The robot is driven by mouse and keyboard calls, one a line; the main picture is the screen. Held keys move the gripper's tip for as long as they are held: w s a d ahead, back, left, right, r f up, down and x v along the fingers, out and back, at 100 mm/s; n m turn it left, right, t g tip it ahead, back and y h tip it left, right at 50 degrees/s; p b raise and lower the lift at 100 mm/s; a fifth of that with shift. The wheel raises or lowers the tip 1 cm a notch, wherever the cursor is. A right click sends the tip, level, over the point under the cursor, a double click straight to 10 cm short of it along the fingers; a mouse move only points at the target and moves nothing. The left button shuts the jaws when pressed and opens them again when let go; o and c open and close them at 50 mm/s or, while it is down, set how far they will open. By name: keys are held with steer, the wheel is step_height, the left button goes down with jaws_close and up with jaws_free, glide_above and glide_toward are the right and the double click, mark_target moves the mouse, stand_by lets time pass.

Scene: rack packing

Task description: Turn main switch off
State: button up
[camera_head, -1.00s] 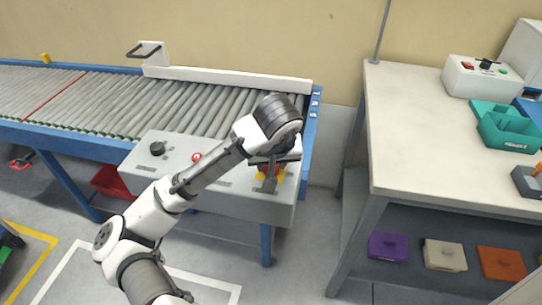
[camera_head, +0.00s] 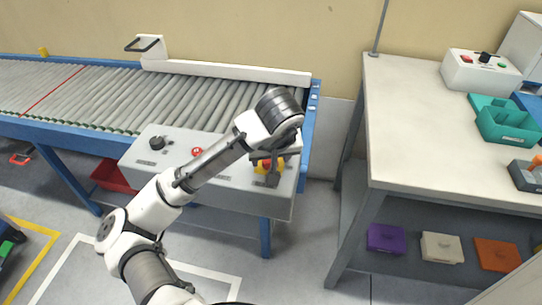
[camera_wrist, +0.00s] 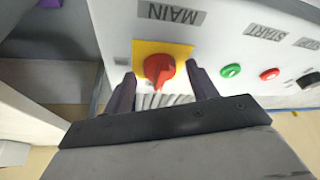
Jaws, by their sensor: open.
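The main switch (camera_wrist: 158,68) is a red rotary knob on a yellow plate (camera_wrist: 180,49), under a label reading MAIN in the wrist view. It sits at the right end of the white control panel (camera_head: 225,188) on the conveyor's front. In the head view my gripper (camera_head: 271,172) is at the switch and hides part of it, with red and yellow showing beside the fingers. In the wrist view my gripper (camera_wrist: 163,88) is open, with one dark finger on each side of the red knob. I cannot tell whether the fingers touch it.
Green (camera_wrist: 230,70) and red (camera_wrist: 269,74) buttons sit beside the switch on the panel. The roller conveyor (camera_head: 90,98) lies behind it. A workbench (camera_head: 420,130) with teal bins (camera_head: 508,127) stands to the right, across a floor gap.

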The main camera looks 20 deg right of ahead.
steer(key=p+v, duration=0.1)
steer(key=v, duration=1.3)
steer(key=shift+w, duration=0.2)
